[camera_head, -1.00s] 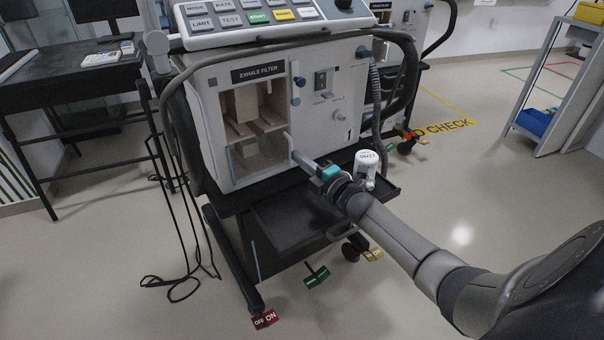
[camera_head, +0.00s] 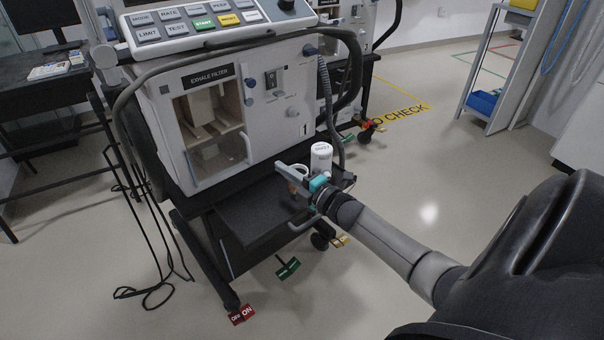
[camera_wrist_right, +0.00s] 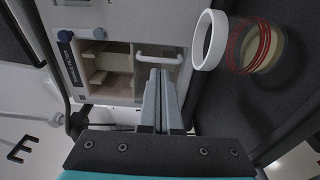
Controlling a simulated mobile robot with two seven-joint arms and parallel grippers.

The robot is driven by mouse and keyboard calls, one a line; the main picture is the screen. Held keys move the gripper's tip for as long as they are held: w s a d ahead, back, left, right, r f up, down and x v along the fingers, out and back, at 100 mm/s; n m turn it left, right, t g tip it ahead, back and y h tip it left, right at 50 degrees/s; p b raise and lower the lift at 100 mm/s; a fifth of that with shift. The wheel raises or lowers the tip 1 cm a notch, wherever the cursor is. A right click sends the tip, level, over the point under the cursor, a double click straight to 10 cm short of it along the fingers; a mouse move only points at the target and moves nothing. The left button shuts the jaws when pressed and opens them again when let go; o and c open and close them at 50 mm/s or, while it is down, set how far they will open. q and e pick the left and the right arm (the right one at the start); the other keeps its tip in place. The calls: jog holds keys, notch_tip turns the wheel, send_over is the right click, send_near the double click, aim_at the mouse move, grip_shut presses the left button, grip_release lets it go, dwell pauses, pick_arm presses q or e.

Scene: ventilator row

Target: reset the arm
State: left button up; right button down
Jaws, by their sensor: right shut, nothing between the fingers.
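My right gripper (camera_head: 283,168) is shut and empty. It points at the front of the ventilator (camera_head: 165,115), a little above the black tray shelf (camera_head: 250,212). The exhale filter compartment (camera_head: 212,125) has a clear door with a white handle (camera_head: 246,148). In the right wrist view the shut fingers (camera_wrist_right: 160,85) are just below the handle (camera_wrist_right: 160,58) in the picture; I cannot tell whether they touch it. A white-capped canister (camera_head: 321,157) stands on the shelf beside the gripper. A clear cylinder with red rings and a white rim (camera_wrist_right: 207,40) shows in the wrist view. My left gripper is out of view.
A dark table (camera_head: 45,75) stands at the left. Loose black cables (camera_head: 150,240) hang to the floor. Green, yellow and red tags (camera_head: 241,314) mark the cart's feet. A shelf rack (camera_head: 490,70) stands at the right. The floor between is clear.

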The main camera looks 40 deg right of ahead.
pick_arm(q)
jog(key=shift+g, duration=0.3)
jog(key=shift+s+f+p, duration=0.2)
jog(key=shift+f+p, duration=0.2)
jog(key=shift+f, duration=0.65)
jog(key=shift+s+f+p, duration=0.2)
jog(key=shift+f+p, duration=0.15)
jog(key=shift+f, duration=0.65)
pick_arm(e)
jog(key=shift+s+d, duration=0.25)
jog(key=shift+s, duration=1.05)
jog(key=shift+s+d, duration=0.2)
jog(key=shift+s, duration=1.1)
